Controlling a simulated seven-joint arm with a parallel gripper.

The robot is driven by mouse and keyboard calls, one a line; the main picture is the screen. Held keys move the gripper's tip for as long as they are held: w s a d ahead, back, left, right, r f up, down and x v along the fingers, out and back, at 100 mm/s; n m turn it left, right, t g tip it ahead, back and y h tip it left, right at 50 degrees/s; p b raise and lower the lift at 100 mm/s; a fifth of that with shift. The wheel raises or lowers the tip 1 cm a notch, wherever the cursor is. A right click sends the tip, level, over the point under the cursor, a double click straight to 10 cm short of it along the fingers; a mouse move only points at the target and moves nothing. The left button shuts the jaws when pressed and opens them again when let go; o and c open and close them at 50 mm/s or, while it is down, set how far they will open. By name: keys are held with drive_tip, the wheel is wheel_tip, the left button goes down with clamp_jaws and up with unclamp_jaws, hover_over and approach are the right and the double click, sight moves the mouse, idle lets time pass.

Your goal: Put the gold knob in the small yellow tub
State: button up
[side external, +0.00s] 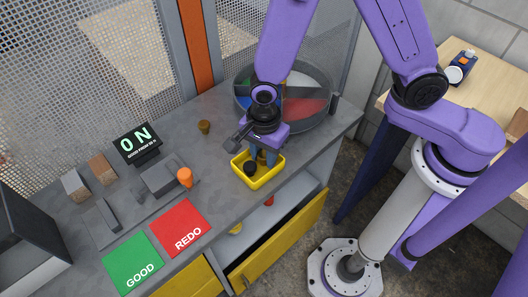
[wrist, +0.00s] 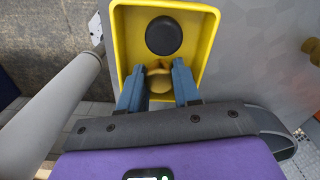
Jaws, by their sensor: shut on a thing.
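The small yellow tub (side external: 257,180) sits near the front edge of the grey bench; it also shows in the wrist view (wrist: 122,45). A black round knob (wrist: 164,36) lies in it, also visible in the side view (side external: 250,168). My gripper (wrist: 160,85) has its blue fingers shut on a gold knob (wrist: 160,82), over the near part of the tub. In the side view my gripper (side external: 264,157) points down at the tub, and the held knob is hidden. I cannot tell whether the knob touches the tub floor.
A second gold-brown knob (side external: 204,127) stands on the bench left of the tub. A round divided tray (side external: 334,103) is behind my gripper. An orange knob (side external: 185,177), green GOOD pad (side external: 134,262) and red REDO pad (side external: 182,228) are left.

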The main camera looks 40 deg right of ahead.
sight(264, 154)
drive_tip(key=shift+f, duration=0.15)
drive_tip(key=o, duration=0.8)
drive_tip(key=shift+c, duration=0.2)
wheel_tip(264, 154, up, 12)
drive_tip(key=s+d+r+n, duration=0.2)
drive_tip(key=s+d+n, duration=0.5)
drive_tip(key=n, duration=0.6)
drive_tip(key=s+d+r+n, duration=0.3)
drive_tip(key=s+d+n, duration=0.5)
drive_tip(key=n, duration=0.6)
drive_tip(key=shift+d+r+n, duration=0.25)
drive_tip(key=shift+d+n, duration=0.05)
drive_tip(key=shift+d, duration=1.1)
